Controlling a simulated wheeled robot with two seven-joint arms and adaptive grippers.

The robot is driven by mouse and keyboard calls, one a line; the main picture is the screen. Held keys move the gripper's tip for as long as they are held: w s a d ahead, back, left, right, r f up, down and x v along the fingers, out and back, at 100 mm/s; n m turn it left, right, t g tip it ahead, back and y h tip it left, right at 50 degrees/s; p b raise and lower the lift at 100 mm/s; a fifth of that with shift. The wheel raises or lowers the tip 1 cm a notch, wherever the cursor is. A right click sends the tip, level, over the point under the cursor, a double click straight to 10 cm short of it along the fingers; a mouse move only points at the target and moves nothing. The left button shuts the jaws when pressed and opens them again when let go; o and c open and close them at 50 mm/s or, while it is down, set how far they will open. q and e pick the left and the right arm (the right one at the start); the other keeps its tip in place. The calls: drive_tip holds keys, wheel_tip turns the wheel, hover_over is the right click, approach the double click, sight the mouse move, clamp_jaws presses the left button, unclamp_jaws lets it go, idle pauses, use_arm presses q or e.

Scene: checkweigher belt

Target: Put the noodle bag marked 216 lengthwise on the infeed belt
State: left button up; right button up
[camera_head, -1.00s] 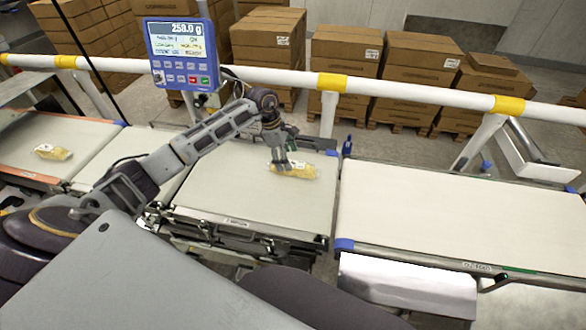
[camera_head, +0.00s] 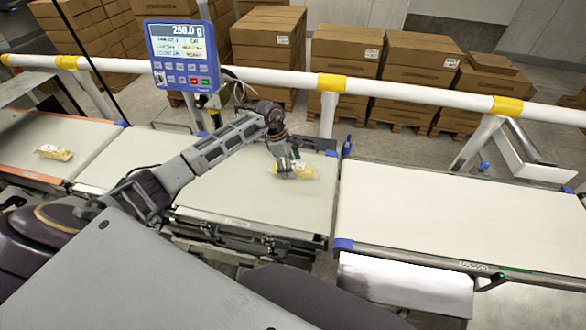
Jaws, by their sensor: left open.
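A yellow noodle bag (camera_head: 304,172) lies on the middle belt (camera_head: 262,204), near its far right corner, its length running roughly left to right. My left gripper (camera_head: 287,174) is open at this bag, with its fingers low over the bag's left and middle part and covering some of it. I cannot tell whether the fingers touch it. A second noodle bag (camera_head: 54,152) lies on the left belt (camera_head: 30,138). The mark 216 is not readable on either bag. My right gripper is not in view.
A blue display (camera_head: 183,54) stands behind the belts and appears to read 258.0 g. A white rail (camera_head: 420,92) runs behind them. The wide right belt (camera_head: 450,215) is clear. Stacked cartons (camera_head: 268,45) stand beyond the rail.

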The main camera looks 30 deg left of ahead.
use_arm(q)
drive_tip(key=shift+x, duration=0.8)
drive_tip(key=c, duration=1.3)
drive_tip(key=shift+r, duration=0.15)
drive_tip(key=shift+r+b, duration=0.8)
drive_tip(key=shift+r, duration=4.05)
